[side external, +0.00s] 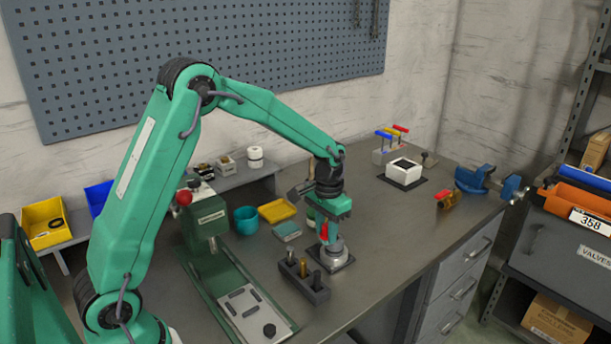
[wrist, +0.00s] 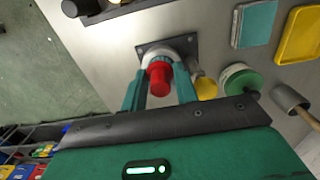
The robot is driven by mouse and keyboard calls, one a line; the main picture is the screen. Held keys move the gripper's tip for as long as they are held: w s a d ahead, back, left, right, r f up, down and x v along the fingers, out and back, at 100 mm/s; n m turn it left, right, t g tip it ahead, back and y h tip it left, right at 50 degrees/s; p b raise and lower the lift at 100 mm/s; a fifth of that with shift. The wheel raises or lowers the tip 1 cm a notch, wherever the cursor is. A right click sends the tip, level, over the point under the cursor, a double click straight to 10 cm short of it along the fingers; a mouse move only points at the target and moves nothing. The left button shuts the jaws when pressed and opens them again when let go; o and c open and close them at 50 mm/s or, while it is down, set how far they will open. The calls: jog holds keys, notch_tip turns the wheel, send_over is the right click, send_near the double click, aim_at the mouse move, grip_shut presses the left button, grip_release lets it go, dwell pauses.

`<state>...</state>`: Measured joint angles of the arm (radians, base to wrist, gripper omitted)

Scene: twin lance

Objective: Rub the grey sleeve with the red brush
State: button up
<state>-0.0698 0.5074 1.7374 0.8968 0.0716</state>
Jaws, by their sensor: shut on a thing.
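The red brush (wrist: 159,79) is between my gripper's fingers (wrist: 160,90) in the wrist view, and its red part also shows in the side view (side external: 323,232). My gripper (side external: 325,226) is shut on it and points down. The grey sleeve (side external: 335,250) stands on a dark square plate, right below my gripper. In the wrist view the sleeve (wrist: 150,53) shows as a pale rim just beyond the brush. The brush's lower end is hidden, so I cannot tell whether it is inside the sleeve or only above it.
A dark block with several pegs (side external: 303,281) stands in front of the sleeve. A teal pad (side external: 287,231), yellow tray (side external: 277,210) and teal cup (side external: 245,219) lie left. A green press (side external: 207,217) stands further left.

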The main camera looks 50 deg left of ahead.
jog(key=shift+s, duration=0.4)
jog(key=w, duration=0.6)
jog(key=shift+w+d, duration=0.3)
jog(key=shift+d, duration=0.05)
jog(key=shift+s+d, duration=0.15)
jog(key=shift+s, duration=1.5)
jog(key=shift+s+d, duration=0.1)
jog(key=shift+s, duration=1.55)
jog(key=shift+w, duration=3.55)
notch_tip(320, 180, up, 8)
jog(key=shift+a, duration=0.3)
jog(key=shift+s, duration=0.1)
